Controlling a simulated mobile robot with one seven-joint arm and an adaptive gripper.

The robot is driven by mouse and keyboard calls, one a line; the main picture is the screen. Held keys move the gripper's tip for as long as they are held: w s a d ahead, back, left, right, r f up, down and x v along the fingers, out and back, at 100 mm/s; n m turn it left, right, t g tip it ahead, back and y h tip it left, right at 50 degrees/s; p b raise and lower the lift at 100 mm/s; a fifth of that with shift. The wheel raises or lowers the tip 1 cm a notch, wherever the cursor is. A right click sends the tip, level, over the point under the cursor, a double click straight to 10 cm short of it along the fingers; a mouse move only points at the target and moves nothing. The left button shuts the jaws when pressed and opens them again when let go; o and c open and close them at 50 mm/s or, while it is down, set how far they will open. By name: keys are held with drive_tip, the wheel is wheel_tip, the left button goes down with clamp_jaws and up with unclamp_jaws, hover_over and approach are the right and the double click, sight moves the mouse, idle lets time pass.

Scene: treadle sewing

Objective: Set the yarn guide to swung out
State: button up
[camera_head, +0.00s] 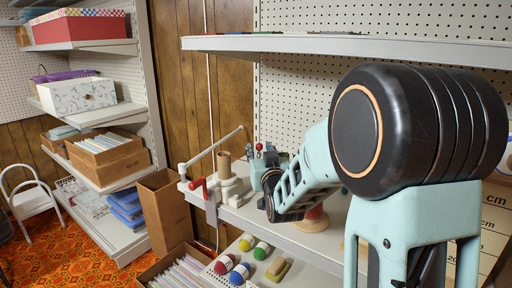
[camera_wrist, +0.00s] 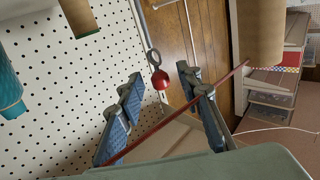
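In the wrist view, a metal ring (camera_wrist: 154,57) with a red ball (camera_wrist: 160,79) below it looks like the end of the yarn guide. The ball appears between the fingertips of my gripper (camera_wrist: 160,88), whose two blue-padded fingers are spread apart. I see no finger clearly touching it. In the head view, a white winder (camera_head: 228,188) with a brown cone, a red crank handle (camera_head: 197,186) and a slanting grey rod (camera_head: 212,149) stands on the shelf. A red ball (camera_head: 259,147) shows right of it. My arm hides much of this area, and the guide's pivot is unclear.
A shelf board (camera_head: 300,45) runs above the winder. White pegboard (camera_wrist: 45,115) stands behind it. A long red rod or strand (camera_wrist: 178,115) crosses between my fingers in the wrist view. A teal cone (camera_wrist: 8,85) is at its left edge. Several spools (camera_head: 240,272) lie lower down.

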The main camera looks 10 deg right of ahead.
drive_tip(key=shift+w, duration=0.85)
clamp_jaws()
